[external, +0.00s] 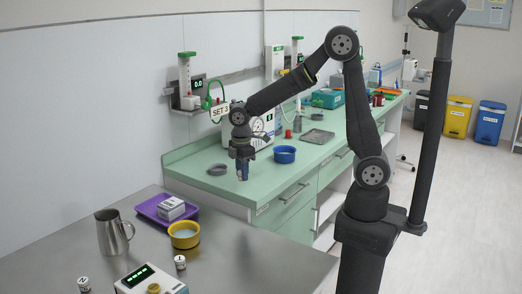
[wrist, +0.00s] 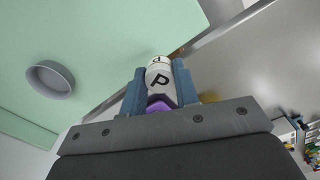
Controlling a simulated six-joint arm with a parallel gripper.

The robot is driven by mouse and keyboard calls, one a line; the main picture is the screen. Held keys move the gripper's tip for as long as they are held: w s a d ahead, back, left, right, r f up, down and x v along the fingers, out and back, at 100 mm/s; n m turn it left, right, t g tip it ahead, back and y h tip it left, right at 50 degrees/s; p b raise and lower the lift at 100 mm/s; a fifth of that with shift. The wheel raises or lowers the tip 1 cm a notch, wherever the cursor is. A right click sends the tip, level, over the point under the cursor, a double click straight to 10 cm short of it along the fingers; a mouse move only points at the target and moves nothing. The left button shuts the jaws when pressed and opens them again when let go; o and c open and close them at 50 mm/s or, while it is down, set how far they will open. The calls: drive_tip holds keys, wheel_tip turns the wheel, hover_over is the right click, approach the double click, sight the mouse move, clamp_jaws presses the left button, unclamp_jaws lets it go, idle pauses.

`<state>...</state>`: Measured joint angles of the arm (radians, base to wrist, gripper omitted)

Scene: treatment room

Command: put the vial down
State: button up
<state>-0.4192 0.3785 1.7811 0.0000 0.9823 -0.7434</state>
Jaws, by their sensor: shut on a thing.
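My gripper (external: 242,172) hangs pointing down in the external view, above the area where the steel table meets the green counter. In the wrist view my gripper (wrist: 160,76) has its two blue fingers shut on a white vial (wrist: 159,79) marked with a dark letter, which looks like a P. The vial is held in the air. In the external view it is mostly hidden between the fingers. Two other small white-and-dark vials stand on the steel table, one by the yellow bowl (external: 180,262) and one at the front left (external: 84,285).
The steel table (external: 235,262) holds a metal jug (external: 114,232), a purple tray (external: 160,208) with a white box, a yellow bowl (external: 184,238) and a device with a green display (external: 150,279). The green counter (external: 240,184) bears a grey dish (external: 218,169) and a blue bowl (external: 284,155).

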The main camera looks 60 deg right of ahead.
drive_tip(key=s+a+n, duration=0.3)
drive_tip(key=s+n, duration=0.1)
drive_tip(key=s, duration=0.1)
drive_tip(key=shift+s+f+n, duration=0.15)
drive_tip(key=shift+s+n, duration=0.2)
drive_tip(key=shift+n, duration=0.05)
hover_over(236, 232)
wheel_tip(236, 232, down, 7)
drive_tip(key=shift+f, duration=1.85)
drive_tip(key=shift+f, duration=0.2)
drive_tip(key=o, duration=1)
drive_tip(key=shift+o, duration=0.2)
